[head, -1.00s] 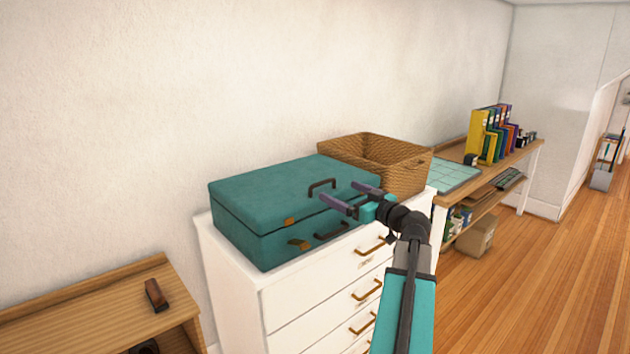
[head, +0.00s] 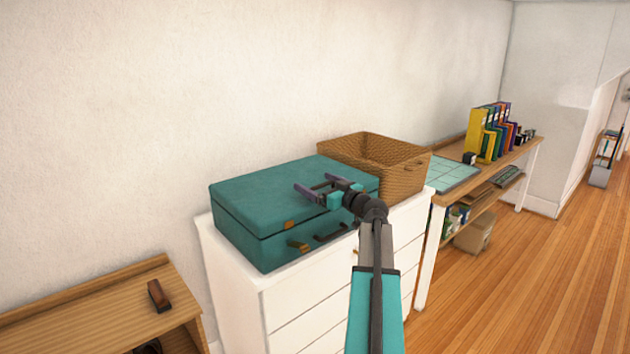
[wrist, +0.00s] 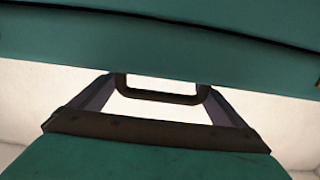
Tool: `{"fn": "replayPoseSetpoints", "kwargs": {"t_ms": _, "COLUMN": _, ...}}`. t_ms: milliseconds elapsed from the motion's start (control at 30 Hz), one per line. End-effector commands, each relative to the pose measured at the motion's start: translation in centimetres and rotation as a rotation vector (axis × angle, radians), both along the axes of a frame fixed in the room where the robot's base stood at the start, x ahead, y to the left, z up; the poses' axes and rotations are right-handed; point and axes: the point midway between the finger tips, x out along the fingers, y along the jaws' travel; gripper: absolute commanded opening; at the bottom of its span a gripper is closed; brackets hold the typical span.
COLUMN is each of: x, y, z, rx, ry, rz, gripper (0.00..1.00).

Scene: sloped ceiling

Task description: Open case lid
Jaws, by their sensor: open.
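The teal case (head: 262,190) lies shut on a white dresser. I cannot tell whether either finger touches the handle.
The white dresser (head: 232,290) carries the case and a wicker basket (head: 400,180) close on the right. A wooden cabinet (head: 90,300) with a small brown object (head: 158,296) stands at left. A desk with binders (head: 490,135) is at right. Wooden floor is open at right.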

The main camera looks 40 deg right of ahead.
Motion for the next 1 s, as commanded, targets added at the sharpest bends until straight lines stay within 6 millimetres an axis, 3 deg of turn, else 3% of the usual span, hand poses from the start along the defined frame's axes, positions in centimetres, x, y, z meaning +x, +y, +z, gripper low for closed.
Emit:
{"fn": "replayPoseSetpoints", "kwargs": {"t_ms": 200, "x": 1.24, "y": -0.07, "z": -0.03, "rx": 0.001, "ry": 0.001, "rz": 0.001, "gripper": 0.95}}
{"fn": "replayPoseSetpoints", "kwargs": {"t_ms": 500, "x": 1.28, "y": -0.06, "z": -0.07, "rx": 0.001, "ry": 0.0, "rz": 0.0, "gripper": 0.95}}
{"fn": "replayPoseSetpoints", "kwargs": {"t_ms": 800, "x": 1.18, "y": -0.16, "z": -0.04, "rx": 0.0, "ry": 0.0, "rz": -0.002, "gripper": 0.47}}
{"fn": "replayPoseSetpoints", "kwargs": {"t_ms": 1000, "x": 1.16, "y": -0.27, "z": 0.18, "rx": 0.0, "ry": 0.004, "rz": -0.004, "gripper": 0.47}}
